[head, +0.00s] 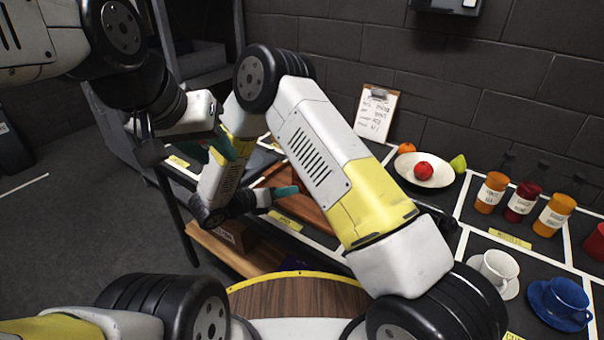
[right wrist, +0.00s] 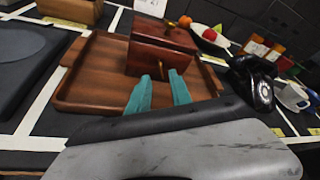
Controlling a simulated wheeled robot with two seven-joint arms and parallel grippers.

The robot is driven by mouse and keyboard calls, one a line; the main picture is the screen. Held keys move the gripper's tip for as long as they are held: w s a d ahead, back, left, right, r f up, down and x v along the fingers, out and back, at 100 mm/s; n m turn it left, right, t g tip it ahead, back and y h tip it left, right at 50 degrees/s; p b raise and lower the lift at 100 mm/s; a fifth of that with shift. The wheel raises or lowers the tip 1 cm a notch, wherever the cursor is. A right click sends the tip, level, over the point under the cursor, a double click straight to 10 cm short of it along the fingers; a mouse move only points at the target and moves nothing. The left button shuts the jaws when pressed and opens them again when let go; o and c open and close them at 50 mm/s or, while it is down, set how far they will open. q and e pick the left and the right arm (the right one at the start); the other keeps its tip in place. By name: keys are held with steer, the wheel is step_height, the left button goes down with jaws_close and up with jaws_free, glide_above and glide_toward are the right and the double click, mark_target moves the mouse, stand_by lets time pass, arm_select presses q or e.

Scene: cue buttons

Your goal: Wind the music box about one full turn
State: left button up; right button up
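The music box appears to be the dark reddish wooden box (right wrist: 150,57) in the right wrist view. It stands on a wooden tray (right wrist: 85,88). A small brass-coloured part, perhaps its crank, shows at its front right side. My right gripper (right wrist: 162,84) has two teal fingers apart with nothing between them, just in front of the box. In the head view my right gripper (head: 284,192) is beside the tray (head: 312,212), and my own arm hides most of the box. My left gripper (head: 222,147) hangs in the air at the left; its finger gap is unclear.
A white bowl (head: 433,179) with a red fruit, several labelled jars (head: 520,203), a white cup (head: 497,268) and a blue cup (head: 563,297) stand at the right. A clipboard (head: 376,112) leans on the wall. A black rotary phone (right wrist: 252,90) is right of the tray.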

mark_target(301, 187)
steer(key=x, duration=0.6)
jaws_close()
